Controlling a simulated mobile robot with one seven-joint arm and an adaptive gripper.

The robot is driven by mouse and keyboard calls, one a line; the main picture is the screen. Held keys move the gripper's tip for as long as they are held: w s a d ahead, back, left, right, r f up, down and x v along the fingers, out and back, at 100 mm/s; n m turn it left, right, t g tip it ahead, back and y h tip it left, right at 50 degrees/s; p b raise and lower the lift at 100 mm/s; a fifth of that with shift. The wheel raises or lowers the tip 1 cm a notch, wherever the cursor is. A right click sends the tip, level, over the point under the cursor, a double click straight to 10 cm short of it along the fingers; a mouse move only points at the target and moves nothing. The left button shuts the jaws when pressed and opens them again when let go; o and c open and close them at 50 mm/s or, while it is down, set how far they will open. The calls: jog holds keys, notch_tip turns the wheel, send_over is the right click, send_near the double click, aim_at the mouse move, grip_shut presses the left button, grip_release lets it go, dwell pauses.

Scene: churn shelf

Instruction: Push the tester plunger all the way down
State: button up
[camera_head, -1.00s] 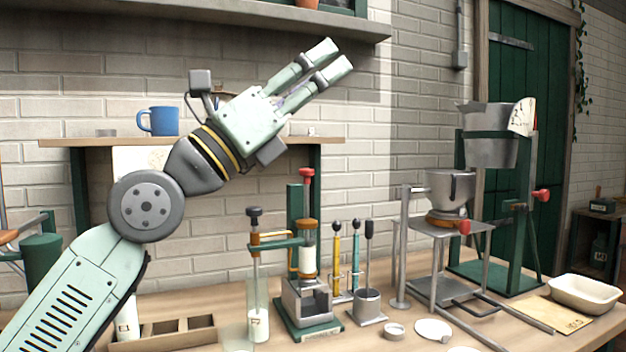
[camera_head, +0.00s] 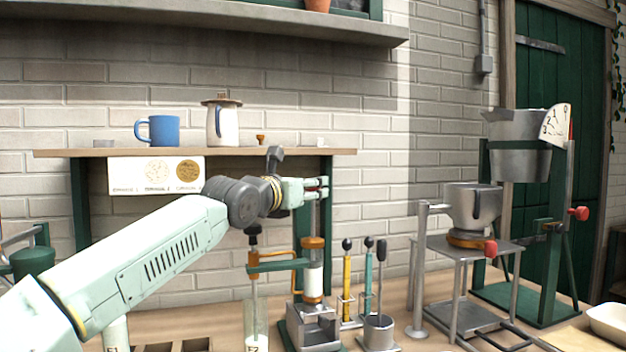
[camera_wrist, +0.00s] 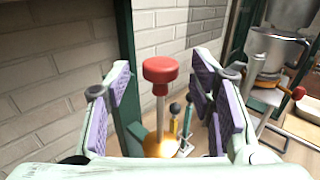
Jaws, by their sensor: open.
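The tester (camera_head: 313,322) stands on the bench, with a metal body, a clear cylinder holding white stuff and an orange-brown collar (camera_head: 313,243). Its plunger has a red knob (camera_wrist: 160,70) on a pale rod (camera_wrist: 160,108), which stands up out of the collar. In the wrist view the knob shows in the gap between the fingers, touching neither. My gripper (camera_head: 320,188) is open, at the height of the plunger's top in the head view. There the red knob is hidden behind my gripper. My gripper is seen from the side and also frames the wrist view (camera_wrist: 162,95).
A black-knobbed dasher (camera_head: 253,262) stands left of the tester. Blue, yellow and black-tipped tools (camera_head: 368,280) stand just right. A green post (camera_wrist: 127,70) and the brick wall are close behind. The shelf (camera_head: 230,152) bears a blue mug (camera_head: 160,131) and a white jug (camera_head: 221,126).

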jog(key=shift+p+x, duration=0.4)
jog(key=shift+x, duration=1.25)
grip_shut()
